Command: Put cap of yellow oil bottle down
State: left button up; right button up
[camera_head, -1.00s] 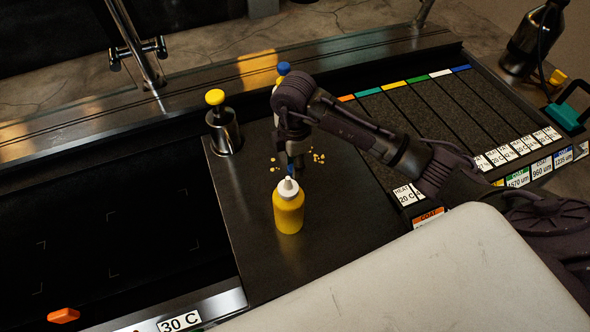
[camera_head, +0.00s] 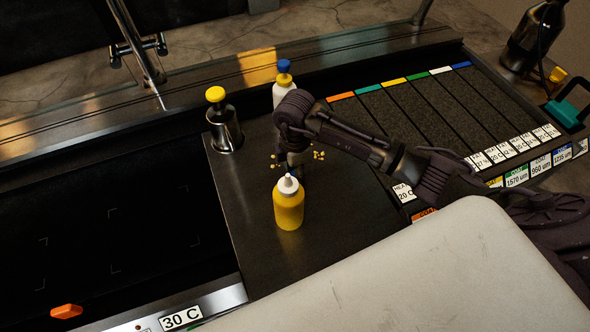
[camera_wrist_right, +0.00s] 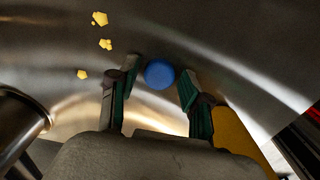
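The yellow oil bottle (camera_head: 289,209) stands upright on the dark metal surface in the head view. Its white nozzle top (camera_head: 288,185) is uncovered. A blue round cap (camera_wrist_right: 159,74) shows between the fingertips of my right gripper (camera_wrist_right: 158,72) in the right wrist view. Narrow gaps seem to show between the cap and the fingers, and the cap appears to be on the surface. In the head view my right gripper (camera_head: 293,168) points down just behind the yellow bottle, and the cap is hidden there. My left gripper is not in view.
A white bottle with a blue cap (camera_head: 284,88) stands behind my right gripper. A metal container with a yellow knob (camera_head: 225,128) stands to the left. Yellow crumbs (camera_head: 318,155) lie around the gripper. Clear surface (camera_head: 245,225) lies left of the yellow bottle.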

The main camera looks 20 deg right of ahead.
jog(key=shift+r+p, duration=0.35)
jog(key=shift+r, duration=0.25)
notch_tip(320, 180, up, 12)
jog(key=b, duration=0.2)
jog(key=shift+f, duration=0.1)
